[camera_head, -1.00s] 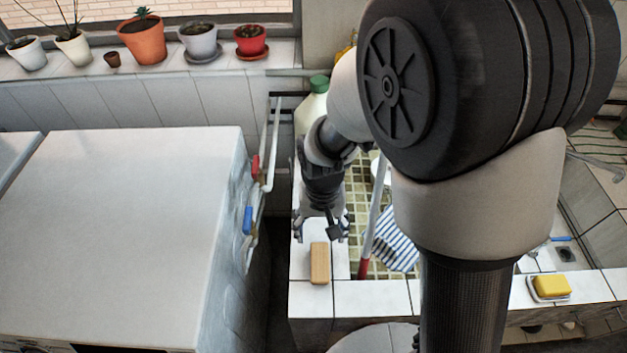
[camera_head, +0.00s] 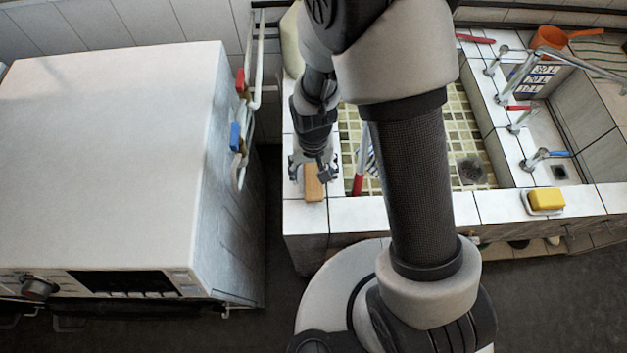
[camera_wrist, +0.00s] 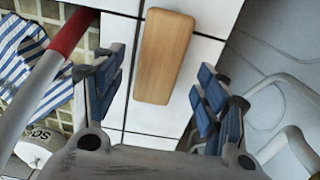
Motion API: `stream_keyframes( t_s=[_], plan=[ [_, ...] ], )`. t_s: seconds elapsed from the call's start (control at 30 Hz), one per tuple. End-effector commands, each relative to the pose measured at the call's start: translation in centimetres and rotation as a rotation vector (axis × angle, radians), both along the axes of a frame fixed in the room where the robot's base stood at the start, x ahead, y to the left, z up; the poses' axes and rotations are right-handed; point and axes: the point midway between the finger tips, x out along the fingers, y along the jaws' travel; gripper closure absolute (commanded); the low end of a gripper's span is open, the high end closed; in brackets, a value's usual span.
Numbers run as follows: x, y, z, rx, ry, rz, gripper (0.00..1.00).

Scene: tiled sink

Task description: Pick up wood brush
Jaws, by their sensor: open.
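The wood brush (camera_head: 313,184) is a light brown wooden block lying on the white tiled ledge at the left end of the sink. It also shows in the wrist view (camera_wrist: 163,57), lengthwise at the top middle, where only its plain wooden face is visible. My gripper (camera_head: 312,168) is above the far end of the brush in the head view. In the wrist view my gripper (camera_wrist: 155,85) is open, with blue-padded fingers on either side of the line of the brush. The fingers do not visibly touch it.
A red-ended pole (camera_head: 358,184) leans close to the right of the brush, and a striped cloth (camera_wrist: 24,52) lies beyond it. A yellow sponge (camera_head: 546,199) sits farther right.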

Motion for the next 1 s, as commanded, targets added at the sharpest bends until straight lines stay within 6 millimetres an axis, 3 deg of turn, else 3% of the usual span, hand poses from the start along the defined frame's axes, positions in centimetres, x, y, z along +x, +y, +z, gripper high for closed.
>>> stream_keyframes(
  t_s=[0.2,0.47,1.0],
  plan=[
    [-0.3,-0.1,-3.7,-0.002,0.005,0.0,0.33],
    [-0.2,-0.1,-4.0,0.0,0.001,0.0,0.33],
    [-0.2,-0.1,-4.0,-0.001,0.002,0.0,0.69]
  ],
)
